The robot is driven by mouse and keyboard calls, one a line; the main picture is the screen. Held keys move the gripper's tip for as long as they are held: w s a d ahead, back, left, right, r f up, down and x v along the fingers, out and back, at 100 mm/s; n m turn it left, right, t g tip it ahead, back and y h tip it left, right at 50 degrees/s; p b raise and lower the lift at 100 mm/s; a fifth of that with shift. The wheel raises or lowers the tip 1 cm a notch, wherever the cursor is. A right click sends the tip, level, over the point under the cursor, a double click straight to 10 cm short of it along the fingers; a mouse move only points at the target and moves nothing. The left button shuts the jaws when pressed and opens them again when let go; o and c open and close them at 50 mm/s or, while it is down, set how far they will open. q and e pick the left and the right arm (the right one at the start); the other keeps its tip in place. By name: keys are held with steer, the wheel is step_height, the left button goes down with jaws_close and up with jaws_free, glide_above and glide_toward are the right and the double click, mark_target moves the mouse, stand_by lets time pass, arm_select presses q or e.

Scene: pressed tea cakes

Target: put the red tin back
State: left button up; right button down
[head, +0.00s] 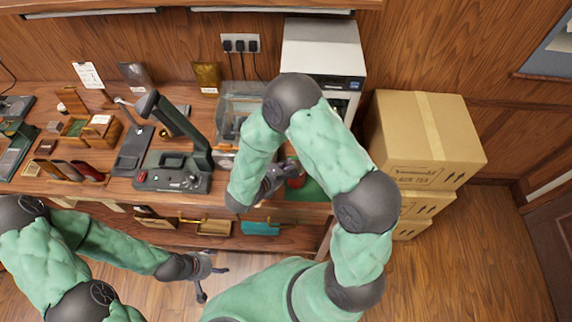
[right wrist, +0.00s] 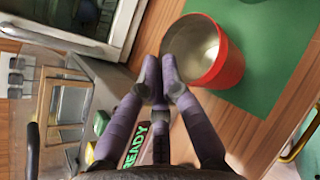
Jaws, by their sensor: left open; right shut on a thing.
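The red tin (right wrist: 228,68) is an open cylinder with a pale inside, at the upper middle of the right wrist view. In the head view the tin (head: 296,180) shows partly behind my right arm. My right gripper (right wrist: 161,68) is shut on the tin's wall at its rim. In the head view that gripper (head: 277,176) is left of the tin. A green mat (right wrist: 268,50) lies by the tin; whether the tin touches it I cannot tell. My left gripper (head: 207,272) is open and empty, low in front of the bench.
A grey device with an upright arm (head: 172,172) stands left of my right gripper. A clear-sided box (head: 238,103) and a white oven-like cabinet (head: 322,48) stand behind. Cardboard boxes (head: 425,140) are stacked at right.

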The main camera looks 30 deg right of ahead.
steer(key=shift+r, duration=0.1)
steer(key=shift+f, duration=0.25)
steer(key=c, duration=1.4)
jaws_free()
steer(key=shift+r, duration=0.1)
steer(key=shift+r, duration=0.1)
